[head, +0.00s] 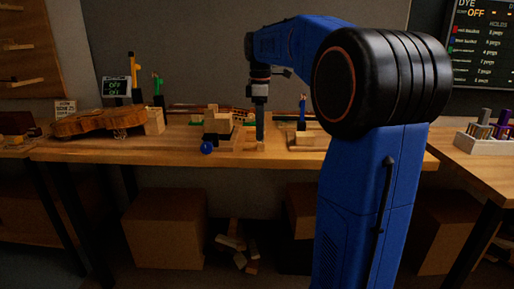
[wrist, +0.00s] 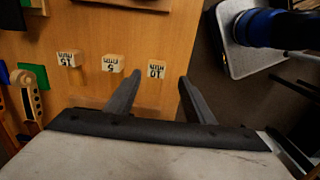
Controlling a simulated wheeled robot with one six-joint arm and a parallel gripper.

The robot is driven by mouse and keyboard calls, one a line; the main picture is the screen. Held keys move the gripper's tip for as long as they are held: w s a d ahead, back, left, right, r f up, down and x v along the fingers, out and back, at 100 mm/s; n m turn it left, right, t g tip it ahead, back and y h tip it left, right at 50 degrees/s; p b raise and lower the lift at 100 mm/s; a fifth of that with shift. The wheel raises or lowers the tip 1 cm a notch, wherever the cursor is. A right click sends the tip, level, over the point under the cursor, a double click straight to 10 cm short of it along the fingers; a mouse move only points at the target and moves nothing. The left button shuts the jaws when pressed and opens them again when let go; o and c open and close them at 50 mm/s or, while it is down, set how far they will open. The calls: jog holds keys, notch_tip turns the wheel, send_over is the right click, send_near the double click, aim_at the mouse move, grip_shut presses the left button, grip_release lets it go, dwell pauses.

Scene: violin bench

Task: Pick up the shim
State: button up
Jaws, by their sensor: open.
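Three small pale wooden blocks lie in a row on the bench top in the wrist view. They carry printed labels that seem to read 15 mm (wrist: 68,59), 5 mm (wrist: 112,63) and 10 mm (wrist: 157,69); I cannot tell which of them is the shim. My gripper (wrist: 159,80) is open and empty, with its two dark fingers spread. The 10 mm block shows between the fingertips in that view; the height gap is unclear. In the head view my gripper (head: 260,136) points down over the middle of the bench, and the blocks cannot be made out.
A violin body (head: 98,122) lies at the left of the bench (head: 180,147). A wooden fixture (head: 218,122) and a blue ball (head: 206,148) are just left of my gripper. A dark-wood part (wrist: 30,97) with a green piece is at the wrist view's left. Cardboard boxes (head: 165,229) stand below.

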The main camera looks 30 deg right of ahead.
aim_at(260, 146)
jog(key=f, duration=0.2)
jog(key=w+f, duration=0.1)
jog(key=shift+f, duration=1.15)
jog(key=c, duration=1.1)
